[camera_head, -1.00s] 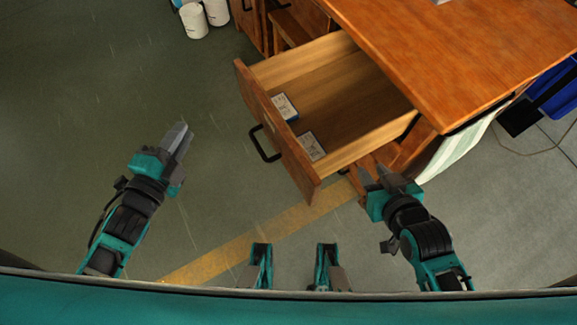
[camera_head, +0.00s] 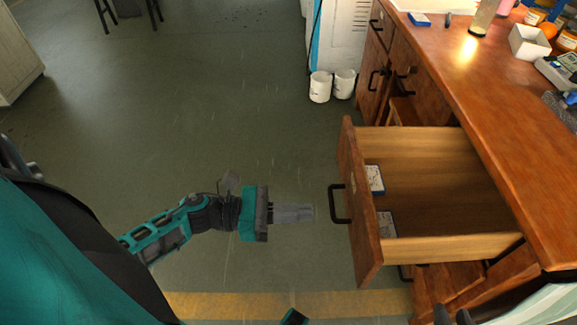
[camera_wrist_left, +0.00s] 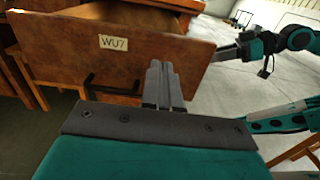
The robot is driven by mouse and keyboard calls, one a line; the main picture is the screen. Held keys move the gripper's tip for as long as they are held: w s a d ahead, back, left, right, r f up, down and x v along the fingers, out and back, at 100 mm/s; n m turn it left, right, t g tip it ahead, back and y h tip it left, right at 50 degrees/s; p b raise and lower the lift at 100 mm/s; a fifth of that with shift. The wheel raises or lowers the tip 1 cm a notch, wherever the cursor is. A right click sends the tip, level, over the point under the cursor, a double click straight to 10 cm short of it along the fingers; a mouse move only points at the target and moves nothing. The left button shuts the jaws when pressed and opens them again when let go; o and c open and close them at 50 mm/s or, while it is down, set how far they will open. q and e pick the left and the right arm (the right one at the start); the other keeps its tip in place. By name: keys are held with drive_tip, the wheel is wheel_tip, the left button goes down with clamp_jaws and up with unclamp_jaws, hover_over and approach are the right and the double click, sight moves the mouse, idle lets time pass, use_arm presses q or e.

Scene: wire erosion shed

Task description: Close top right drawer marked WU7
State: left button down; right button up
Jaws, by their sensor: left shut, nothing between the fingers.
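The drawer (camera_head: 365,215) is pulled out from the wooden desk, its front facing left. In the left wrist view, its front (camera_wrist_left: 60,50) carries a label WU7 (camera_wrist_left: 113,43). A black handle (camera_head: 337,204) sits on the front and shows partly behind my fingers in the wrist view (camera_wrist_left: 95,85). My left gripper (camera_head: 312,212) is shut and empty, pointing at the drawer front just left of the handle, with a small apparent gap. My right gripper (camera_head: 452,316) shows only as dark tips at the bottom edge; its opening is unclear.
The drawer holds two small boxes (camera_head: 374,180) (camera_head: 386,224). The desk top (camera_head: 450,80) carries several items at the back right. Two white containers (camera_head: 320,87) (camera_head: 344,83) stand on the floor beyond the drawer.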

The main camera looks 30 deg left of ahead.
sight(362, 212)
use_arm(q)
drive_tip(key=x, duration=0.9)
use_arm(e)
drive_tip(key=shift+s, duration=0.1)
use_arm(q)
drive_tip(key=shift+w+d, duration=0.1)
use_arm(e)
drive_tip(key=shift+d+f, duration=0.1)
